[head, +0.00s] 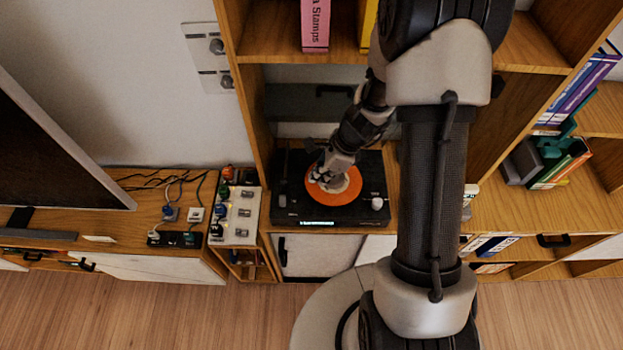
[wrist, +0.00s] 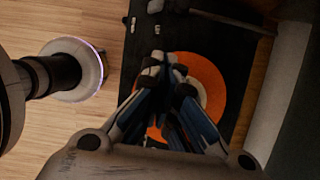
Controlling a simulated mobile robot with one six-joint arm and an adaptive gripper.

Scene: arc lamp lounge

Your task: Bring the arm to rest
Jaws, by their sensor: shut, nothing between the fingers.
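My arm reaches forward and down over a black record player (head: 285,205) in a wooden shelf unit. My gripper (head: 325,182) is shut and empty, and its fingertips are over the orange record (head: 350,190) on the player. In the wrist view, the shut fingers of my gripper (wrist: 163,65) cover part of the orange record (wrist: 212,75). I cannot tell whether the fingertips touch the record. The player's lit display shows along its front edge.
Shelf sides and a board stand close around my arm, with a pink book (head: 315,25) above. Left of the player is a switch panel (head: 238,215), then a low cabinet (head: 150,268) with cables and a dark screen (head: 50,160). Wooden floor (head: 150,315) lies in front.

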